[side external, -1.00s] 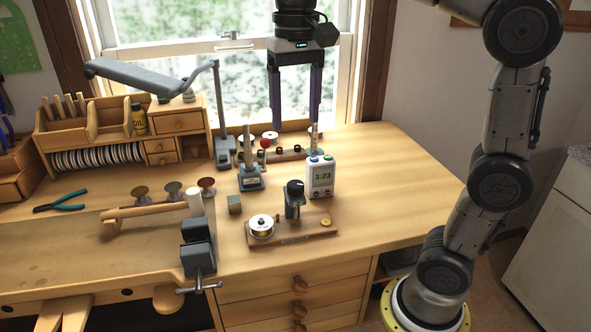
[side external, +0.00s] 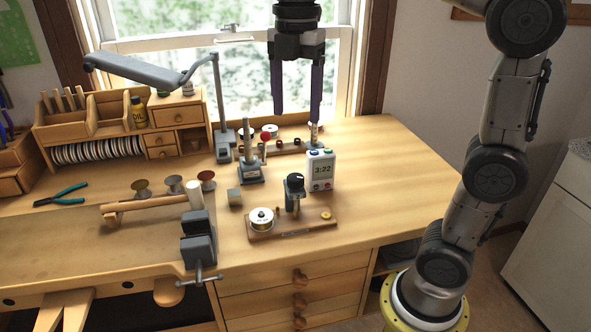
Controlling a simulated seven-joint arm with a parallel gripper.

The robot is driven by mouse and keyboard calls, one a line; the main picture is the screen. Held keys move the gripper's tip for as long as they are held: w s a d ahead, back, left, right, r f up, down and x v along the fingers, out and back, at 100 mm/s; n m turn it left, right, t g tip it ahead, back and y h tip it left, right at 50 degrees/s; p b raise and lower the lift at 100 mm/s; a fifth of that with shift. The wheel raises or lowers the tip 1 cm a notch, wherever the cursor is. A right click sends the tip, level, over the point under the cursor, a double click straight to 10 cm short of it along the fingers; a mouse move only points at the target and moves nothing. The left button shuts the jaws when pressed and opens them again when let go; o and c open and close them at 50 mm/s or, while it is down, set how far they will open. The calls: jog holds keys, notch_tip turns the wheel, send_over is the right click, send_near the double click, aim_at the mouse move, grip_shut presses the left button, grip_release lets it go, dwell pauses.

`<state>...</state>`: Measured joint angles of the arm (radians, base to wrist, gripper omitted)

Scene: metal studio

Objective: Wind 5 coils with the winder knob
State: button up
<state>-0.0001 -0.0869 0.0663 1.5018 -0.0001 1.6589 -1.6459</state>
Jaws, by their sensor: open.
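The winder is a small wooden board (side external: 300,232) on the bench. A dark upright post with a black-topped winder knob (side external: 294,182) stands on it. A spool of wire (side external: 261,219) sits at the board's left end, and a small brass disc (side external: 325,214) lies at its right end. My gripper (side external: 297,112) is open and empty. Its two long dark fingers point down, well above the bench and apart from the knob. Whether any wire coils are on the post is too small to tell.
A grey stand with an upright rod (side external: 250,165) is at the left. A vise (side external: 198,240) sits at the bench's front edge. The bench's right side is clear.

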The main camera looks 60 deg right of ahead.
aim_at(295, 177)
notch_tip(295, 177, down, 14)
jog(key=shift+r+n, duration=0.1)
jog(key=shift+n, duration=1)
grip_shut()
